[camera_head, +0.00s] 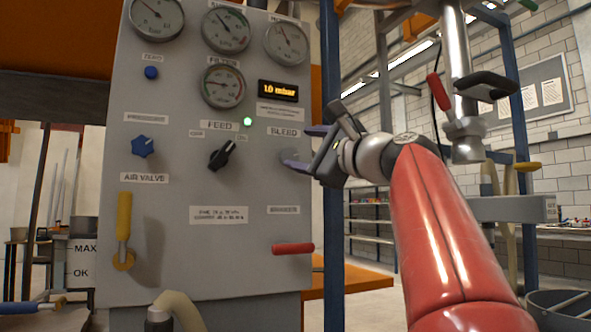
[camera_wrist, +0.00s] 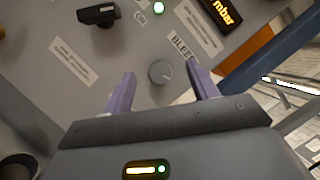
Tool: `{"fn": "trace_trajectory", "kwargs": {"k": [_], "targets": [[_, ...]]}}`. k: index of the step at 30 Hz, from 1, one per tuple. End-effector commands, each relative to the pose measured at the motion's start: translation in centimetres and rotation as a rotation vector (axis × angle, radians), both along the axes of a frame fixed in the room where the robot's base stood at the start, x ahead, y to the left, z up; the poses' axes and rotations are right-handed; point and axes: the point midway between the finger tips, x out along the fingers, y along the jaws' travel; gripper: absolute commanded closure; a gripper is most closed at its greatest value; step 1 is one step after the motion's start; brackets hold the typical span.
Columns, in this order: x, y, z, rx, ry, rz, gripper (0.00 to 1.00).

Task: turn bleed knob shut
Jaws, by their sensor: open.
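The bleed knob (camera_wrist: 160,72) is a small round grey knob on the grey control panel, just below the BLEED label (camera_wrist: 184,45). In the head view the knob (camera_head: 289,156) is partly covered by my gripper. My gripper (camera_head: 304,148) reaches the panel from the right. In the wrist view its two purple fingers (camera_wrist: 160,88) are spread wide. I cannot tell how far the fingertips stand from the panel face.
A lit display (camera_head: 278,90) and several gauges sit above. A blue post (camera_head: 333,235) stands close by the panel's right edge.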

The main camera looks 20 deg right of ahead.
Motion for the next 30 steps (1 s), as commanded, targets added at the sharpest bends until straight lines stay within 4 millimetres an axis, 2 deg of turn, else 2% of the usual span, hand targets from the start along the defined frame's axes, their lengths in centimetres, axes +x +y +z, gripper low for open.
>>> {"fn": "trace_trajectory", "kwargs": {"k": [1, 3, 6, 9, 14, 24, 30], "targets": [[-0.1, 0.1, -1.3, 0.155, 0.008, 0.012, 0.41], [-0.1, -0.1, -1.9, 0.353, 0.014, 0.028, 0.41], [-0.2, -0.5, -2.8, 0.559, 0.018, 0.044, 0.41], [-0.1, -0.9, -3.2, 0.671, 0.021, 0.052, 0.41], [1.1, -0.9, -2.6, 0.705, 0.024, 0.058, 0.41], [5.9, -0.2, -0.6, 0.700, 0.023, 0.057, 0.41], [7.0, 0.0, -0.4, 0.698, 0.021, 0.057, 0.41]]}}
